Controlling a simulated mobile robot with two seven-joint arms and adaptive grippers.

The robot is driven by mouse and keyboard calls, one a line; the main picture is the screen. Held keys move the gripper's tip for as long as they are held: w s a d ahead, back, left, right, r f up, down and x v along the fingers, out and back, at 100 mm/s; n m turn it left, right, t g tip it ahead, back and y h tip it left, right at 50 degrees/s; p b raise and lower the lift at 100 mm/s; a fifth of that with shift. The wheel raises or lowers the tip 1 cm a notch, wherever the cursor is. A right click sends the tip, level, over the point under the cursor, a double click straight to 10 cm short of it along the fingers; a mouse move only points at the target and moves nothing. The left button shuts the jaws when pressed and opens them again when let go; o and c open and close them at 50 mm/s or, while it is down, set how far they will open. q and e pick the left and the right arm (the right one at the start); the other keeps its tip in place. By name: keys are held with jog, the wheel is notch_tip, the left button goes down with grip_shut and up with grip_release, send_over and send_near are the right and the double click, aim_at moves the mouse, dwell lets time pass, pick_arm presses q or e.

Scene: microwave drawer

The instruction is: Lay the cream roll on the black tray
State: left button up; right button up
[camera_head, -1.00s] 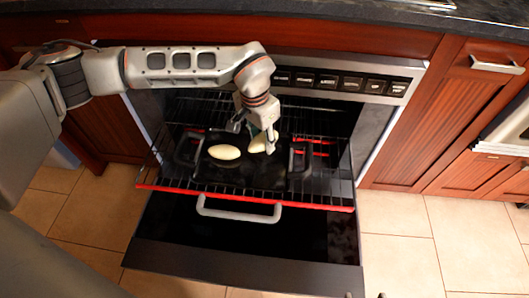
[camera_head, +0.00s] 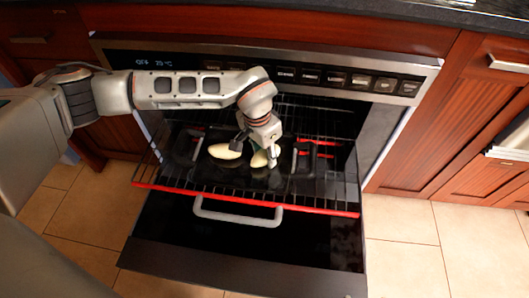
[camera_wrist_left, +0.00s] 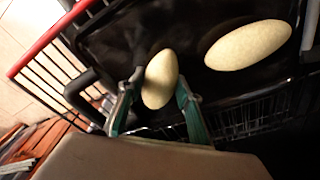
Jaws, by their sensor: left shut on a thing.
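My left gripper (camera_head: 255,153) is shut on a cream roll (camera_head: 259,159), low over the black tray (camera_head: 240,178). In the left wrist view the roll (camera_wrist_left: 160,79) sits between the two green-edged fingers (camera_wrist_left: 159,86). A second cream roll (camera_head: 224,152) lies on the tray just left of the gripper; it also shows in the left wrist view (camera_wrist_left: 248,45). I cannot tell whether the held roll touches the tray. My right gripper is not in view.
The tray has raised side handles and sits on a wire rack with a red front bar (camera_head: 240,200) in the open oven. The lowered oven door (camera_head: 240,262) with its grey handle lies in front. The control panel (camera_head: 340,79) is above and behind. Tray room shows in front of the rolls.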

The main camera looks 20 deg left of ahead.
pick_arm(q)
jog(key=o, duration=1.1)
